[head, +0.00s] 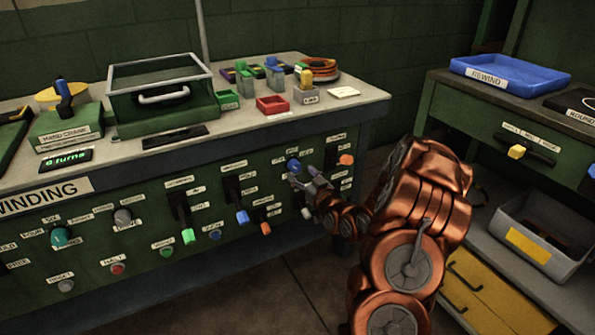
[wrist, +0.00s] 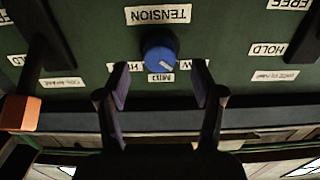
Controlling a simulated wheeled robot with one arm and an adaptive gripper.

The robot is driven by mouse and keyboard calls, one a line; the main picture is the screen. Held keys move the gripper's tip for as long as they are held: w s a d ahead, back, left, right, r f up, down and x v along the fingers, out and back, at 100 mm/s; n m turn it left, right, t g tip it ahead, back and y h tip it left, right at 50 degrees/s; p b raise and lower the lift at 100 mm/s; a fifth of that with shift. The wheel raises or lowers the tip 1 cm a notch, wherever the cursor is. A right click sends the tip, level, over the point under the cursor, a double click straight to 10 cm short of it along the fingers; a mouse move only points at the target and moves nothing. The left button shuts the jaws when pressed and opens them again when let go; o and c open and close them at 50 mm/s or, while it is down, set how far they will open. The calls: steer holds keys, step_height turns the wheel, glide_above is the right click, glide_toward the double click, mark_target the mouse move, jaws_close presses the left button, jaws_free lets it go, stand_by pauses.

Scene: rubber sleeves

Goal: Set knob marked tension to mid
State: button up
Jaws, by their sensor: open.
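The tension knob (wrist: 160,52) is round and blue with a pale pointer line. It sits on the green panel under an upside-down TENSION label (wrist: 158,15) in the wrist view. Its pointer line slants toward the lower right there. A MID label (wrist: 161,77) shows just below it, and two side labels are partly hidden by my fingers. In the head view the blue knob (head: 293,164) is just above my gripper. My gripper (wrist: 161,78) is open and empty, with one finger to each side of the knob's lower part. I see no contact.
The bench top (head: 355,98) carries small bins and a green box. A second bench with a blue tray (head: 510,76) stands at right. Open floor lies between them.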

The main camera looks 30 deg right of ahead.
mark_target(297, 168)
steer(key=shift+w+d, duration=0.1)
steer(key=shift+w, duration=1.65)
steer(key=c, duration=1.1)
steer(key=shift+c, duration=0.2)
steer(key=shift+m, duration=0.3)
steer(key=m+p, duration=0.2)
steer(key=m, duration=0.1)
steer(key=shift+r+m, duration=0.1)
steer(key=shift+m, duration=0.2)
steer(key=m+p, duration=0.1)
steer(key=m, duration=0.4)
steer(key=shift+p, duration=0.35)
steer(key=shift+m, duration=0.4)
